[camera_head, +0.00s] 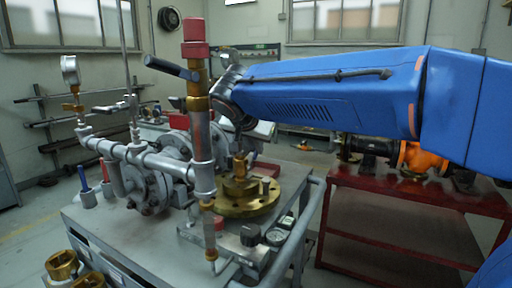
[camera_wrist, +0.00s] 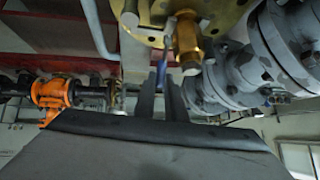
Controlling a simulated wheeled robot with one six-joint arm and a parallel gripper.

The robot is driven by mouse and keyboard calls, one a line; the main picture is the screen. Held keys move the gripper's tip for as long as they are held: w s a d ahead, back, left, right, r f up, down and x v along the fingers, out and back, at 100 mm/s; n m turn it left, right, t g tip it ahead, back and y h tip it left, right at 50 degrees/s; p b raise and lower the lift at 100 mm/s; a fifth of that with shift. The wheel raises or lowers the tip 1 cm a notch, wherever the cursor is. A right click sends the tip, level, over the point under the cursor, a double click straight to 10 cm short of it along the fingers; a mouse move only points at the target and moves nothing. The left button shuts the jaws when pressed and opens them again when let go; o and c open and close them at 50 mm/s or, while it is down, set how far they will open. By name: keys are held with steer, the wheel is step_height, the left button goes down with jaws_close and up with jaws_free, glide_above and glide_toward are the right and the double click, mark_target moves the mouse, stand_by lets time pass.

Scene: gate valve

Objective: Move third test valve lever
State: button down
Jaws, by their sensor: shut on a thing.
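My gripper (camera_wrist: 163,80) shows in the wrist view as two dark fingers closed around a slim blue lever (camera_wrist: 165,58). The lever lies beside a brass fitting (camera_wrist: 187,45) under a brass flange (camera_wrist: 227,12). Another lever (camera_head: 115,106) sits on the pipe at left. I cannot tell which is the third test valve.
The grey bench (camera_head: 90,222) carries grey flanged valves (camera_head: 150,190), a pressure gauge (camera_head: 69,70), a brass flange (camera_head: 245,203) and a small gauge block (camera_head: 250,236). A red table (camera_head: 400,195) with an orange valve (camera_head: 413,156) stands to the right. Floor shows at left.

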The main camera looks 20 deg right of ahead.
mark_target(255, 158)
steer(key=c, duration=1.8)
jaws_free()
step_height(255, 158, up, 10)
